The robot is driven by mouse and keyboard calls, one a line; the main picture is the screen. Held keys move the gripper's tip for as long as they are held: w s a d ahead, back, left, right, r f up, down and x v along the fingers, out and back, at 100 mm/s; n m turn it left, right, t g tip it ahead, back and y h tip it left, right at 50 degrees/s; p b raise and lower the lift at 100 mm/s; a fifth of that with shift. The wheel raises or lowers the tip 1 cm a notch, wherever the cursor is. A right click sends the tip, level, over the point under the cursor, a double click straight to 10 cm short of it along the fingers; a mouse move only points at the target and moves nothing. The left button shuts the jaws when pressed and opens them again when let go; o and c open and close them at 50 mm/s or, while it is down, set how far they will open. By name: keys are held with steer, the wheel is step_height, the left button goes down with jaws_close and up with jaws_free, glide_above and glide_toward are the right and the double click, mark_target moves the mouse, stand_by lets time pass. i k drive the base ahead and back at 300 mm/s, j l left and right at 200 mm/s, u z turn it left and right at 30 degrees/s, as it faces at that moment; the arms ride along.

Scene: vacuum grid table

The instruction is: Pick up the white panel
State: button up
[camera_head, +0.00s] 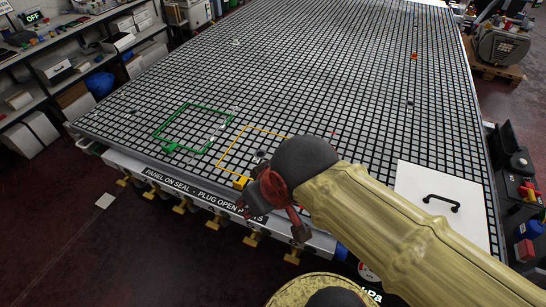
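The white panel (420,217) lies flat on the right front part of the grid table (330,70). It is a plain white sheet with a black handle (441,203) on its upper face. My arm's yellow sleeve hides its lower left part. My gripper (268,222) is over the table's front edge, left of the panel and well apart from it. It points down and toward the front edge. The fingers are small and partly hidden, so I cannot tell whether they are open or shut.
A green square outline (182,144) and a yellow outline (222,162) lie on the grid left of my arm. Several brass valves (251,239) line the front edge. Shelves (60,75) stand at left. Boxes with red parts (525,250) stand at right. Most of the grid is clear.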

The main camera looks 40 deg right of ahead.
mark_target(462, 201)
steer(key=z, duration=2.85)
steer(key=l+u, duration=0.3)
steer(key=l, duration=0.2)
steer(key=l+u, duration=0.3)
steer(key=l, duration=0.2)
steer(key=k+l+u, duration=0.25)
steer(key=l, duration=0.2)
steer(key=i, duration=0.1)
